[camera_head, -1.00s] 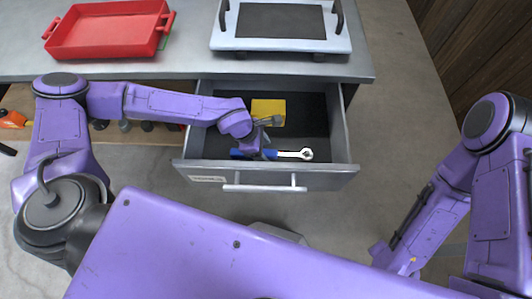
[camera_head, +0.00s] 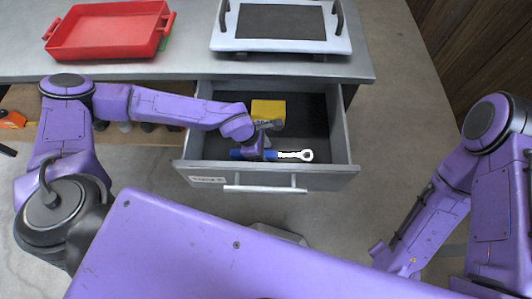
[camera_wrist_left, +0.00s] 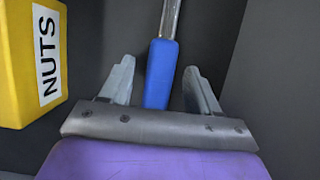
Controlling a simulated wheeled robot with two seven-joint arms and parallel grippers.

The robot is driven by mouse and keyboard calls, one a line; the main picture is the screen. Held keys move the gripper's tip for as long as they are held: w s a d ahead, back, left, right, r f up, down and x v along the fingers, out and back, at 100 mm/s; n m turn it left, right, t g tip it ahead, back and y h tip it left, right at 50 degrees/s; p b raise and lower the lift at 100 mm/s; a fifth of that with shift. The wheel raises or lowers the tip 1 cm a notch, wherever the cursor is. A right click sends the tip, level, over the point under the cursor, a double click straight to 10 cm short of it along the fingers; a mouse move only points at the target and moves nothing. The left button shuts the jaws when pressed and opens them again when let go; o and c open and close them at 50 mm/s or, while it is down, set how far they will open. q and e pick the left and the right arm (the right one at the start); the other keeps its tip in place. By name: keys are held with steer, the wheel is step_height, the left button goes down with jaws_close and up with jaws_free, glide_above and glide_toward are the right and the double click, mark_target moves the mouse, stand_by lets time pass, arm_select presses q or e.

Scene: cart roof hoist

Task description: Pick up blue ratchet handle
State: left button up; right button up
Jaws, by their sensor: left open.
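The ratchet lies in the open drawer, its blue handle (camera_head: 237,154) pointing left and its metal head (camera_head: 303,155) to the right. My left gripper (camera_head: 268,152) is down in the drawer over the handle and hides part of it. In the left wrist view the blue handle (camera_wrist_left: 161,72) lies between the two open fingers (camera_wrist_left: 158,80), with gaps on both sides. Its metal shaft runs away toward the top of that view. My right arm is folded at the right; its gripper does not show.
A yellow box (camera_head: 268,108), labelled NUTS in the left wrist view (camera_wrist_left: 22,65), stands beside the gripper. The drawer (camera_head: 340,150) has walls close by. A red tray (camera_head: 105,32) and a white-framed tray (camera_head: 280,45) stand on the worktop above.

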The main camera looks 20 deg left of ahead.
arm_select(q)
jaws_close()
